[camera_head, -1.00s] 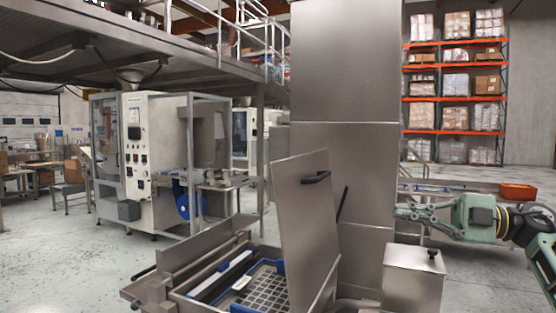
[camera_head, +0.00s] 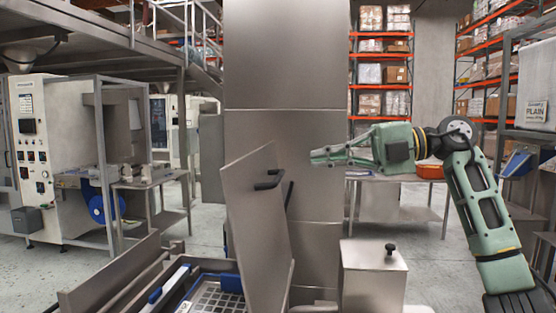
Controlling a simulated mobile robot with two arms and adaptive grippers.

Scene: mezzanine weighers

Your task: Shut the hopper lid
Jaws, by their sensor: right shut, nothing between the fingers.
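The hopper lid (camera_head: 258,225) is a flat steel panel with a black handle (camera_head: 268,180) near its top. It stands raised and tilted at the right side of the hopper (camera_head: 170,300). The hopper is an open steel box with blue edging and a grid inside; its lower part is cut off by the picture's bottom edge. My right gripper (camera_head: 318,157) points left, to the right of the lid's top and apart from it. It is shut and empty. My left gripper is not in view.
A tall steel column (camera_head: 280,80) stands just behind the lid. A small steel box with a black knob (camera_head: 372,278) stands right of the lid, below my right arm. A table with an orange-red tray (camera_head: 430,171) is behind my arm. Packaging machines stand at the left.

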